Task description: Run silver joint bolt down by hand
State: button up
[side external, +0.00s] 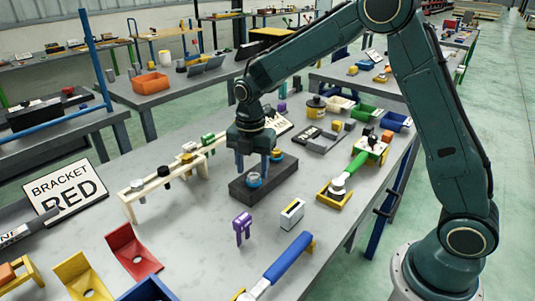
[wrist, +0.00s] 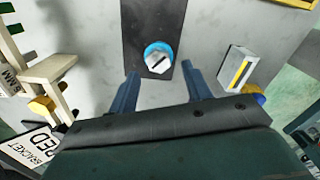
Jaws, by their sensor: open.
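The silver joint bolt (wrist: 157,65) shows a slotted silver head ringed by a blue collar (wrist: 152,48) in the wrist view. It stands on a dark block (wrist: 140,20). Nothing is held. Whether a finger touches the joint cannot be told.
A cream rack (side external: 165,180) with several hanging parts stands left of the block. A purple clip (side external: 242,226) and a white-and-yellow block (side external: 291,213) are in front. A green-handled tool (side external: 345,178) lies to the right. Bare table surrounds the block's near end.

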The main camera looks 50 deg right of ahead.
jog(key=shift+f, duration=0.95)
jog(key=shift+c, duration=0.4)
jog(key=c, duration=0.9)
jog(key=shift+m, duration=0.4)
